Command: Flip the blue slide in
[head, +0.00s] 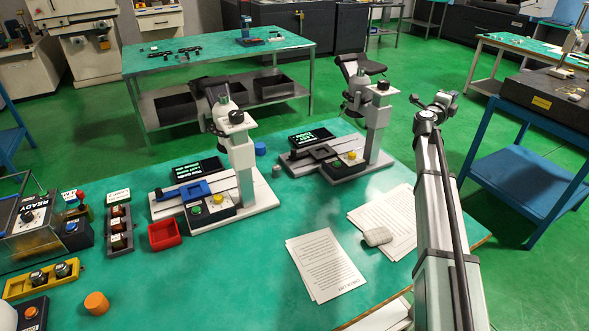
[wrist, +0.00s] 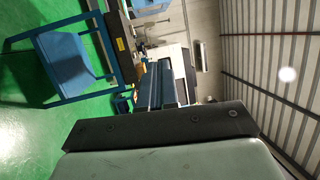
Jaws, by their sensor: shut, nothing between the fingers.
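The blue slide (head: 188,193) is on the white base of the left instrument (head: 237,150), left of its column and in front of a black display with green text (head: 199,170). It looks like a flat bar with a raised block; its exact seating is too small to tell. My gripper (head: 448,98) is at the raised end of my arm, right of both instruments, far from the slide and empty. Its fingers are too small to make out in the head view. The wrist view shows a dark plate and pale body, with room and ceiling beyond, and no slide.
A second instrument (head: 377,130) with a dark slide stands behind on the right. A red bin (head: 164,234), grey rack (head: 120,230), yellow tray (head: 41,279) and orange cylinder (head: 96,303) lie left.

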